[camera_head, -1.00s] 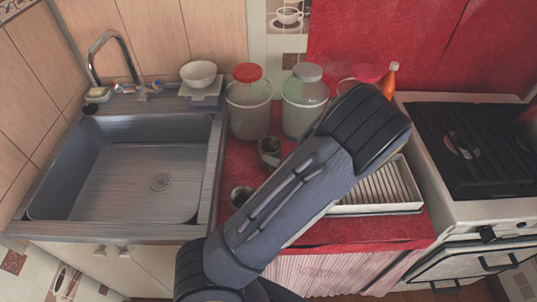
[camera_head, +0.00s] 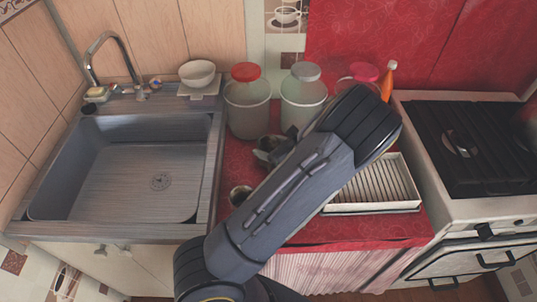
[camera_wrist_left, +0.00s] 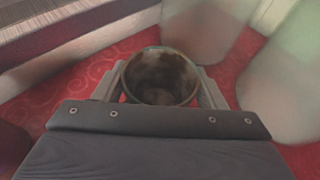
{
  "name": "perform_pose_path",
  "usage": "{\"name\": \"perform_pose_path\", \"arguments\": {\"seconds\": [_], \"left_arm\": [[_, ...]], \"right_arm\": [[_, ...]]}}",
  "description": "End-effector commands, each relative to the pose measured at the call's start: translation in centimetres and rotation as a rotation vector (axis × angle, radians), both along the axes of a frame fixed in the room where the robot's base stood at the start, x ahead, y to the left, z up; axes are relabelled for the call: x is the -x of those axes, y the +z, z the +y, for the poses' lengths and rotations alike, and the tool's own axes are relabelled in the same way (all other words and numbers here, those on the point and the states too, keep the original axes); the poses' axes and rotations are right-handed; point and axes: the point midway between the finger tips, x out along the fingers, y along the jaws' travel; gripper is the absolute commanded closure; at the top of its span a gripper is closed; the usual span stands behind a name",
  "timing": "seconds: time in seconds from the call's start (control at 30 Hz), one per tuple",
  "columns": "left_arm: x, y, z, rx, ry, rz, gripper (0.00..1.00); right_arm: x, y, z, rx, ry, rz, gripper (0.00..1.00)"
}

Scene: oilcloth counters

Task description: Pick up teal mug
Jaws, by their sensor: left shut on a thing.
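The mug held by my left gripper (camera_wrist_left: 161,98) appears in the left wrist view as a round cup (camera_wrist_left: 160,74) with a dull teal-grey rim and a brownish inside, seen from above. The fingers are shut on it, one on each side. In the head view this mug (camera_head: 264,153) is partly hidden by my left arm, and its colour is hard to tell. A second mug (camera_head: 240,196) stands nearer the front edge of the red counter, beside my arm. My right gripper is not in view.
Two big jars, one red-lidded (camera_head: 247,105) and one grey-lidded (camera_head: 303,100), stand just behind the held mug. The sink (camera_head: 130,180) is left. A dish rack (camera_head: 400,185) and the stove (camera_head: 470,150) are right. My arm covers much of the counter's middle.

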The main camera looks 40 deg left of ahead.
Motion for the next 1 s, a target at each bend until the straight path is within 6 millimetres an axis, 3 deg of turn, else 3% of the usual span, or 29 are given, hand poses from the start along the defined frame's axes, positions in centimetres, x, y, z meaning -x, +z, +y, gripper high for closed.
{"name": "perform_pose_path", "arguments": {"seconds": [0.37, 0.47, 0.63, 0.9, 1.0], "left_arm": [[0.0, 0.3, 0.0, -0.001, 0.0, -0.001, 0.67], [0.0, 1.0, 0.0, -0.001, 0.0, -0.003, 0.67], [0.0, 3.7, -0.2, 0.002, -0.001, -0.006, 0.67], [1.8, 9.7, -5.4, 0.003, -0.005, -0.005, 0.67], [2.7, 10.5, -7.9, 0.002, -0.007, -0.003, 0.67]], "right_arm": [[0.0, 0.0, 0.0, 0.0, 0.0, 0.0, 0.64], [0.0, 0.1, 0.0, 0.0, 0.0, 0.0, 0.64], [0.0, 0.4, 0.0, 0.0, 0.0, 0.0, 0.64], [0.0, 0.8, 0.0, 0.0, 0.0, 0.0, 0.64], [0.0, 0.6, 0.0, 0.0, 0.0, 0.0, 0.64]]}}
